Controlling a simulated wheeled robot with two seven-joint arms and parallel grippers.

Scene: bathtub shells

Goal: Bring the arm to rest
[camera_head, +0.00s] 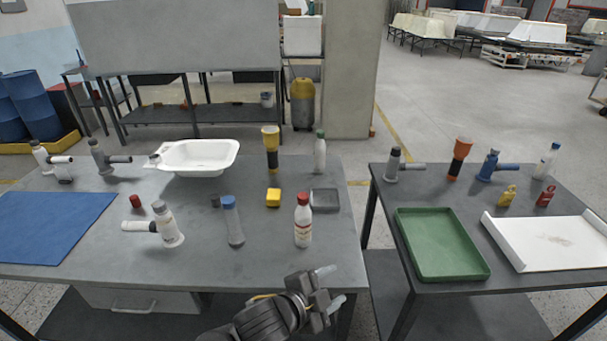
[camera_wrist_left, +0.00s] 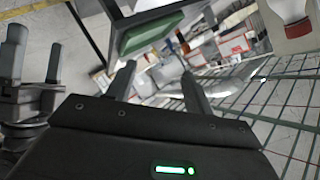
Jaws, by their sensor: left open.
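My left gripper (camera_head: 331,287) is open and empty. In the head view it is low in the picture, at the right end of the left table's front edge, pointing right. Its two fingers also show apart in the left wrist view (camera_wrist_left: 160,88), with nothing between them. Its nearest thing on the table is the red-capped white bottle (camera_head: 303,222), which stands upright and apart from it. Another dark gripper, which looks like my right gripper (camera_wrist_left: 33,58), shows at the left of the left wrist view with its fingers apart and empty. The head view does not show it.
The left table (camera_head: 95,240) holds a blue mat (camera_head: 50,228), a white basin (camera_head: 198,157), a blue-capped bottle (camera_head: 232,222) and several other items. The right table carries a green tray (camera_head: 442,272) and a white tray (camera_head: 548,242). A narrow gap separates the tables.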

